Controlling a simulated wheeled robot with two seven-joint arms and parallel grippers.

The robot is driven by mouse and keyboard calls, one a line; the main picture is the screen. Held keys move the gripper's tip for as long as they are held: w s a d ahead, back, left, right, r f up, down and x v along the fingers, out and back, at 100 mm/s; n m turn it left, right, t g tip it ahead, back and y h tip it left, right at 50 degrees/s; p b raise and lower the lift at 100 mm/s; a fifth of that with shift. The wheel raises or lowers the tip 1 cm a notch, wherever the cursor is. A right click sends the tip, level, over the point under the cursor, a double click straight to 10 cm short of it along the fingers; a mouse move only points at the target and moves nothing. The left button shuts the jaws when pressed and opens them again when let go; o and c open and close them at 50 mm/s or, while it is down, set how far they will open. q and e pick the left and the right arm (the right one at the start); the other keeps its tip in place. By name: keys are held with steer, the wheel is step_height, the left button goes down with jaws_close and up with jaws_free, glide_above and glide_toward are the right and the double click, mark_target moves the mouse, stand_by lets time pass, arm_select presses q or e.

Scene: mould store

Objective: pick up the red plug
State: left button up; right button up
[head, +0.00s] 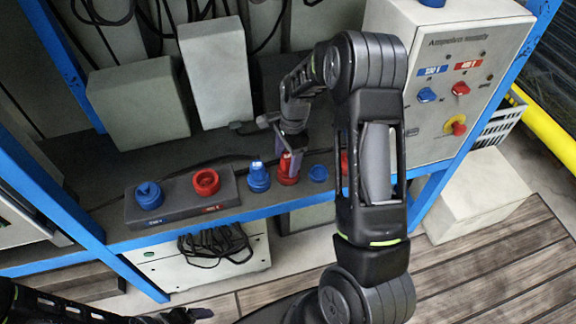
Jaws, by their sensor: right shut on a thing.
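The red plug (289,178) stands on the blue-edged shelf, between a blue plug (259,180) and a smaller blue piece (318,173). My right gripper (289,160) reaches down from above and is shut on the red plug's top; its fingers hide part of it. I cannot tell whether the plug is clear of the shelf. My left arm shows at the bottom left edge, with what looks like its gripper (188,315) cut off by the frame, so its jaws are unclear.
A grey block with a blue socket (148,195) and a red socket (206,182) sits left on the shelf (108,228). Another red piece (345,160) is partly behind my right arm. A supply box (420,110) with switches stands right. Grey boxes (138,105) and cables are behind.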

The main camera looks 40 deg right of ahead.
steer(key=c, duration=0.6)
step_height(320, 180, up, 10)
steer(key=shift+r, duration=0.1)
stand_by(0.3)
stand_by(0.5)
